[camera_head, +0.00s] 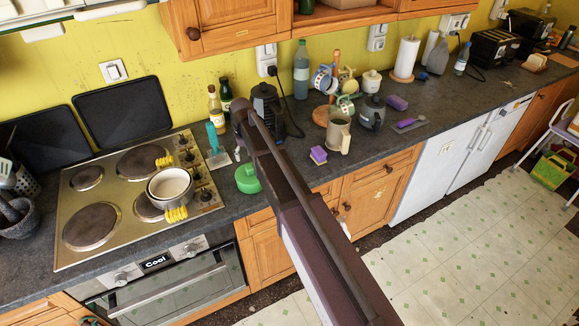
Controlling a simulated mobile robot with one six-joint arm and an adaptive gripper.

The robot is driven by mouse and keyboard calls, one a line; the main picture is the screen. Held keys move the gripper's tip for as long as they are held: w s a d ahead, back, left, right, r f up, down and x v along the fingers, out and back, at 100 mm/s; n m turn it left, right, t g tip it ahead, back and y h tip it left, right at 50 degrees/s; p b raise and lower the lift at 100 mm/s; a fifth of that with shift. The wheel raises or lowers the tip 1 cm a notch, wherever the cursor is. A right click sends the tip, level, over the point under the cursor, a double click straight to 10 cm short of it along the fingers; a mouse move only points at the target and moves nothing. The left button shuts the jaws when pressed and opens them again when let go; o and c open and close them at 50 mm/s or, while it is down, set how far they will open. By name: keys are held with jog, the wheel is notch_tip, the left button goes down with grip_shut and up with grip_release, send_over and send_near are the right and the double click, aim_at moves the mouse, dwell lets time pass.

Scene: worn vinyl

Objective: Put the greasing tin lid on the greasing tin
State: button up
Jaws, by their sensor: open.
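A pot (170,186) with a pale inside and yellow-wrapped handles stands open on the front right of the hob; it may be the greasing tin, but I cannot tell for sure. A rounded green thing (247,180) lies on the worktop right of the hob, partly behind my arm. It may be the lid, but its shape is not clear. My arm runs up from the bottom edge across the middle, over the worktop edge. I cannot make out gripper fingers, and nothing held shows.
The steel hob (100,200) fills the left worktop. A dark kettle (266,105), a beige jug (338,134), a purple sponge (318,155) and a mug tree (334,85) stand to the right. The tiled floor (460,260) is open at right.

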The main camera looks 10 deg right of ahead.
aim_at(249, 166)
jog(key=shift+r+p, duration=0.55)
jog(key=shift+r, duration=0.15)
jog(key=shift+r, duration=0.2)
jog(key=shift+f, duration=0.1)
notch_tip(249, 166, down, 8)
jog(key=b, duration=0.7)
jog(key=shift+b, duration=0.4)
notch_tip(249, 166, up, 6)
jog(key=p, duration=0.5)
jog(key=shift+f+p, duration=0.2)
jog(key=shift+p, duration=0.15)
jog(key=w+d, duration=0.3)
jog(key=d, duration=0.7)
jog(key=shift+w+d+f+b, duration=0.15)
jog(key=shift+d+f+b, duration=0.15)
jog(key=shift+d, duration=0.1)
jog(key=s+d+m, duration=0.1)
jog(key=s+d, duration=0.2)
jog(key=s, duration=1.1)
jog(key=s+d+m, duration=0.1)
jog(key=s+d, duration=0.2)
jog(key=s, duration=1.1)
jog(key=shift+s+f+m+b, duration=0.15)
jog(key=shift+f+m+b, duration=0.15)
jog(key=shift+f+b, duration=0.1)
